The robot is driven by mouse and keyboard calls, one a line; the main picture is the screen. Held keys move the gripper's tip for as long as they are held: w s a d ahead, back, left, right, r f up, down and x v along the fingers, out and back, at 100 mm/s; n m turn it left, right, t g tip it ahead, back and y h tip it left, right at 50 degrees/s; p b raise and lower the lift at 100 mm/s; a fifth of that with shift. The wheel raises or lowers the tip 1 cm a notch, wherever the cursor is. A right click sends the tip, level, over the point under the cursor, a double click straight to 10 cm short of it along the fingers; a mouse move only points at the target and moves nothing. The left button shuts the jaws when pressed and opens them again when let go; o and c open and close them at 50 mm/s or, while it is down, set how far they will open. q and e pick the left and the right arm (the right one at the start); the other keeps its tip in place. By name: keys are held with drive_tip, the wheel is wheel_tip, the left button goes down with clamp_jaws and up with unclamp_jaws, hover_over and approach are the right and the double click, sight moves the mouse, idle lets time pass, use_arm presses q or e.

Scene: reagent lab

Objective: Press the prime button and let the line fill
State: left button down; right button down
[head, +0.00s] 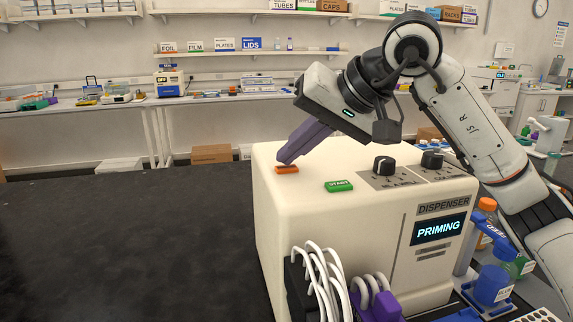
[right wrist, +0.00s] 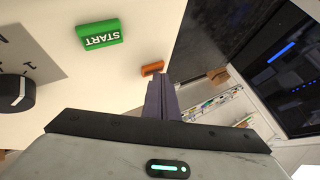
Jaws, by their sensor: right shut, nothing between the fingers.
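The cream dispenser (head: 300,210) stands on the black bench, and its display (head: 440,228) reads PRIMING. An orange button (head: 287,170) sits on its top near the left edge; it also shows in the right wrist view (right wrist: 152,68). My right gripper (head: 283,160) is shut and empty, its purple fingertips right at the orange button. I cannot tell how far the button is pressed. The green START button (head: 339,186) is beside it, and shows in the right wrist view (right wrist: 101,34). White looped tubing (head: 322,275) hangs at the front. My left gripper is not in view.
Two black knobs (head: 384,164) stand on the dispenser's top right. A blue bottle (head: 492,284) and an orange-capped bottle (head: 487,205) stand right of it. The black bench (head: 130,240) is clear on the left.

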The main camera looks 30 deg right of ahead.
sight(293, 169)
drive_tip(key=shift+r+p, duration=0.35)
drive_tip(key=shift+r, duration=0.3)
wheel_tip(293, 169, up, 5)
drive_tip(key=p, duration=0.5)
idle(0.6)
